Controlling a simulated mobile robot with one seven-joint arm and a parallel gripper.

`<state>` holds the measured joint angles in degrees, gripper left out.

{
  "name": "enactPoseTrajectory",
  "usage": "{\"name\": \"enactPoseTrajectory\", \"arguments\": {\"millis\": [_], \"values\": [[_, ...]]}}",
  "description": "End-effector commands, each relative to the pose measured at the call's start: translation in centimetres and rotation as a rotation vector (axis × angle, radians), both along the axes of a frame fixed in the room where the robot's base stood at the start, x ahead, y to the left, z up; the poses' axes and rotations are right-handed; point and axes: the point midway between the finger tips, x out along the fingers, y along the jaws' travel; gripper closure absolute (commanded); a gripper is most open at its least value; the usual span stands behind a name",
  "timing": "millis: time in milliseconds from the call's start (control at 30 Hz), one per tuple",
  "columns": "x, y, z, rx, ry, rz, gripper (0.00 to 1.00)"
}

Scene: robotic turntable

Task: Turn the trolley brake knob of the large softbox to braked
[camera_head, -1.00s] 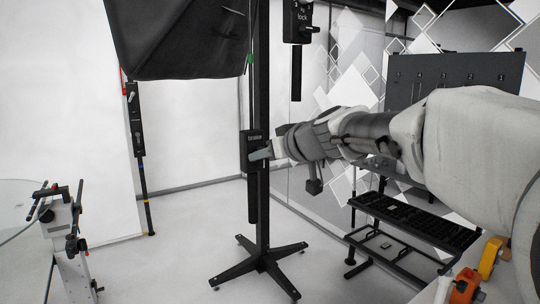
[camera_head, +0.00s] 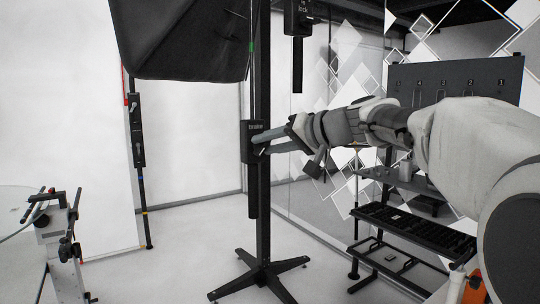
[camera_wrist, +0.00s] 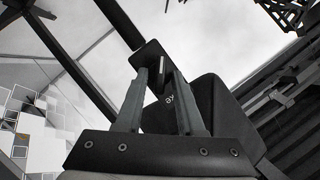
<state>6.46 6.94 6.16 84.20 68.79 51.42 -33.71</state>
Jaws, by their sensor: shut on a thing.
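The large softbox (camera_head: 185,40) is black and hangs on a dark upright stand (camera_head: 263,190). A dark brake box (camera_head: 248,142) with a label is fixed on the stand. My gripper (camera_head: 263,144) reaches it from the right, with its grey fingers at the front of the box. The knob is mostly hidden by the fingers in the head view.
A second dark box marked lock (camera_head: 300,18) hangs at upper right. The stand's splayed foot (camera_head: 262,277) is on the floor. A black shelf rack (camera_head: 415,228) stands at right, a clamp trolley (camera_head: 62,240) at lower left.

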Motion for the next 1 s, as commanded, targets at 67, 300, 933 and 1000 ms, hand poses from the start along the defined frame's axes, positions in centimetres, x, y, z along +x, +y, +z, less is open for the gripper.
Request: {"name": "enactPoseTrajectory", "arguments": {"millis": [67, 300, 933, 1000], "values": [[0.10, -0.17, -0.57, 0.061, 0.042, -0.001, 1.00], [0.17, -0.28, -0.75, 0.250, 0.170, -0.001, 1.00], [0.23, -0.38, -0.96, 0.642, 0.434, -0.001, 1.00], [0.23, -0.38, -0.96, 0.663, 0.448, -0.002, 1.00]]}}
